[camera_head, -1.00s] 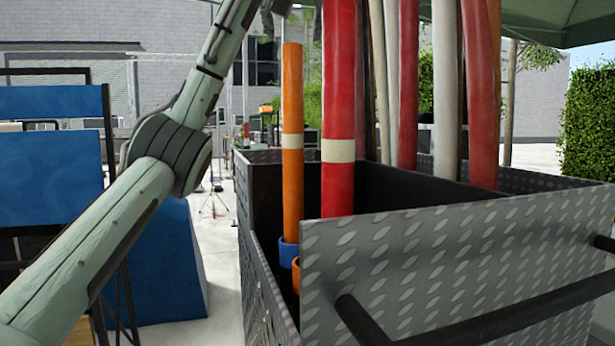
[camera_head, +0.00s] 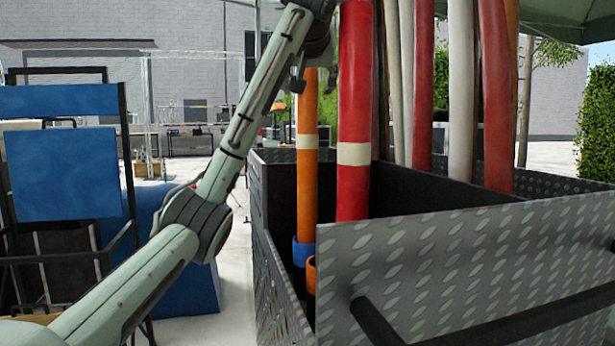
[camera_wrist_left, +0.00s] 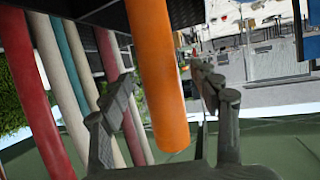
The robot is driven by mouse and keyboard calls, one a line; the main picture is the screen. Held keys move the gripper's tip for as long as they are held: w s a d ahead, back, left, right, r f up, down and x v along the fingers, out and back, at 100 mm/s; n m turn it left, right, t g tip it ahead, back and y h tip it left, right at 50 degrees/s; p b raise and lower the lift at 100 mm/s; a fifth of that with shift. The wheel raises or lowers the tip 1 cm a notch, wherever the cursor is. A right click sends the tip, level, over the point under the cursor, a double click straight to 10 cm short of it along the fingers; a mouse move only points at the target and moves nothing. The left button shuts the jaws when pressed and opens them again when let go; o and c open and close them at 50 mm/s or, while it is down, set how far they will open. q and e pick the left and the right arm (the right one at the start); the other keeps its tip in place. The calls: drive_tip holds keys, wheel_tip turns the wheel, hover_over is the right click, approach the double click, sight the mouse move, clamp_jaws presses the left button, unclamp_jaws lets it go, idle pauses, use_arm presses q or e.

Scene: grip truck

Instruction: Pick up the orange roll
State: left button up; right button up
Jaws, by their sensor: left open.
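The orange roll (camera_head: 307,180) is a tall, upright tube with a pale band. It stands in the left part of a dark metal bin, its lower end at a blue ring (camera_head: 303,252). My left arm reaches up across the view, and my left gripper (camera_head: 316,62) is at the roll's upper part, partly hidden by the wrist. In the left wrist view the orange roll (camera_wrist_left: 158,70) appears between the two spread fingers of my left gripper (camera_wrist_left: 163,92), with gaps on both sides. The fingers are open and not closed on it. My right gripper is not in view.
The diamond-plate bin (camera_head: 470,265) has a dark handle bar (camera_head: 480,330) in front. A red roll (camera_head: 354,130) stands close right of the orange one, with several red and white rolls farther right. Blue panels (camera_head: 62,172) and a black frame stand at left.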

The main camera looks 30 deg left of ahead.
use_arm(q)
drive_tip(key=shift+x, duration=1.2)
clamp_jaws()
